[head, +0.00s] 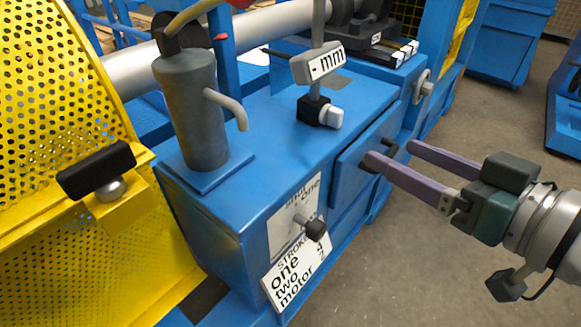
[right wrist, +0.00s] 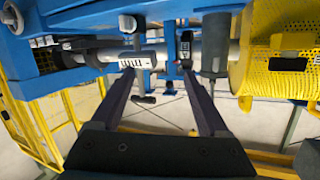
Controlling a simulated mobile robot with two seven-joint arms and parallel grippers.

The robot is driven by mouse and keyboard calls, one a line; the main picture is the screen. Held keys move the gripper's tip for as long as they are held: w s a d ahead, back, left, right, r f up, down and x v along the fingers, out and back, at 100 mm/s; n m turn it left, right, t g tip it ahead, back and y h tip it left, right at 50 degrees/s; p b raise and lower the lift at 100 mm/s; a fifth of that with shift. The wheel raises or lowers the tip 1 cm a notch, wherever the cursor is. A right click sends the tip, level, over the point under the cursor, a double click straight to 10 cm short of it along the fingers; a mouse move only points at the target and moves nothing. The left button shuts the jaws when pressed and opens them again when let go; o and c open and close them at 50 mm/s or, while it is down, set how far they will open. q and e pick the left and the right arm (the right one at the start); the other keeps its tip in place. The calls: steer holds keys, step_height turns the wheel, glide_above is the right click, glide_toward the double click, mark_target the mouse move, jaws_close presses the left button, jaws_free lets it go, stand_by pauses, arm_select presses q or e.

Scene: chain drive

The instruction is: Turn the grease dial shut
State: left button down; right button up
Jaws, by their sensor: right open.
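A dark knob (head: 315,229) stands out from a white lettered plate (head: 289,232) on the front of the blue housing; a second lettered card (head: 293,277) sits below it. I cannot tell for sure that this knob is the grease dial. My right gripper (head: 390,156) is open, to the right of that knob, with its purple-grey fingers pointing at the housing's front. A small dark knob (head: 391,146) shows near the fingertips; whether they touch it is unclear. In the right wrist view the open fingers (right wrist: 158,78) have a dark bar-like part (right wrist: 146,99) between them. My left gripper is not in view.
A grey cylinder (head: 193,110) with a bent lever stands on the blue housing (head: 270,115). A yellow perforated guard (head: 55,75) fills the left. Open floor (head: 440,240) lies at right.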

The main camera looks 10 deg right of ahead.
mark_target(323, 232)
step_height(323, 232, down, 22)
steer(key=s+n+y+b, duration=0.25)
steer(key=y+b, duration=0.35)
steer(key=b, duration=1.5)
steer(key=b+x, duration=0.2)
steer(key=x, duration=0.2)
steer(key=b+x, duration=0.1)
steer(key=x, duration=0.4)
steer(key=shift+w+d+f+b, duration=0.15)
steer(key=shift+w+d+b, duration=0.1)
steer(key=shift+b, duration=0.1)
steer(key=shift+w+a, duration=0.5)
steer(key=shift+w, duration=0.05)
steer(key=c, duration=0.8)
jaws_close()
